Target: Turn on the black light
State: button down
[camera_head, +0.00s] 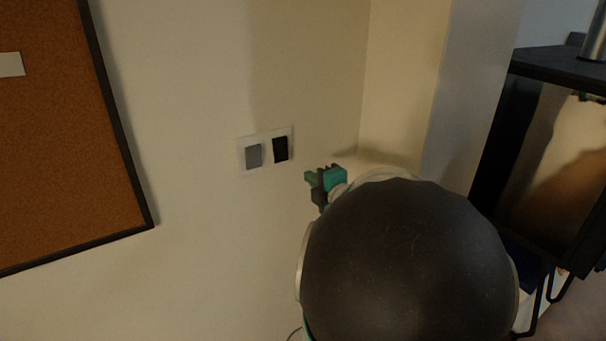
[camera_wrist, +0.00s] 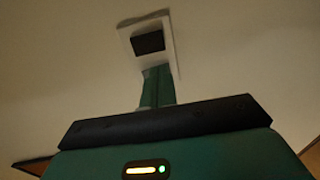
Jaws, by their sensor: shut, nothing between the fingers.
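A white switch plate (camera_head: 265,152) is on the cream wall and holds two rocker switches side by side. The black switch (camera_head: 280,149) is on the right and the grey switch (camera_head: 253,156) is on the left. My gripper (camera_head: 309,177) is shut and empty, to the right of and a little below the black switch. In the wrist view the black switch (camera_wrist: 150,42) shows just above the tip of my gripper (camera_wrist: 157,72). The fingertip overlaps the lower part of the plate there. I cannot tell whether it touches.
A cork board (camera_head: 65,140) with a black frame hangs on the wall at the left. A dark-framed cabinet or shelf (camera_head: 545,150) stands at the right, beyond the wall corner. The wall around the switch plate is bare. My arm hides the lower middle of the head view.

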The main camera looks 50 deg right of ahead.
aim_at(282, 160)
jog(key=x, duration=1.2)
jog(key=shift+w, duration=0.2)
jog(key=shift+w+f, duration=0.1)
jog(key=shift+w+f, duration=0.1)
jog(key=shift+w, duration=0.1)
jog(key=shift+s, duration=0.1)
